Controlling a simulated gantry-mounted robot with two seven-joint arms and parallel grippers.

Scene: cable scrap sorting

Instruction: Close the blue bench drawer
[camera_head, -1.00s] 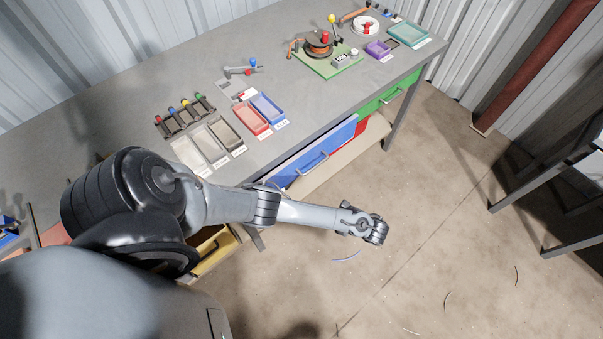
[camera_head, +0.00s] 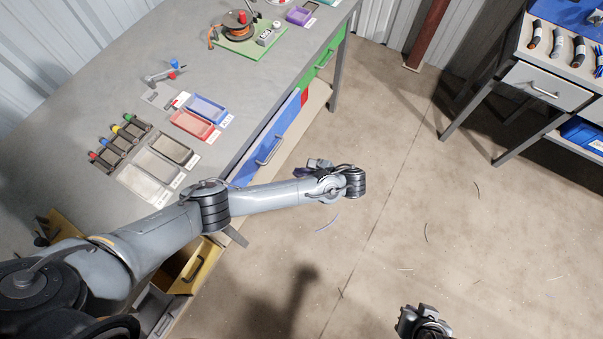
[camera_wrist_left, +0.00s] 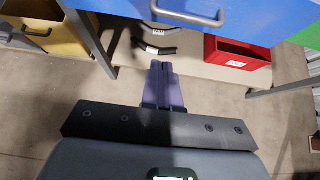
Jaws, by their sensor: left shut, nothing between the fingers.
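The blue bench drawer (camera_head: 290,117) shows its front and grey bar handle (camera_head: 269,150) under the bench's front edge in the head view. How far it stands out from the bench is hard to tell. In the left wrist view the blue front (camera_wrist_left: 245,14) and its handle (camera_wrist_left: 190,14) cross the top. My left gripper (camera_head: 302,172) is beside the drawer on its floor side, apart from it. Its fingers (camera_wrist_left: 160,68) are together and empty, below the handle in the wrist view. Part of my right arm (camera_head: 425,322) shows at the bottom; its fingers cannot be made out.
A yellow drawer (camera_head: 193,265) stands open at the near end of the bench. A red bin (camera_wrist_left: 237,52) sits below the blue front. Trays and tools lie on the grey bench top (camera_head: 110,85).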

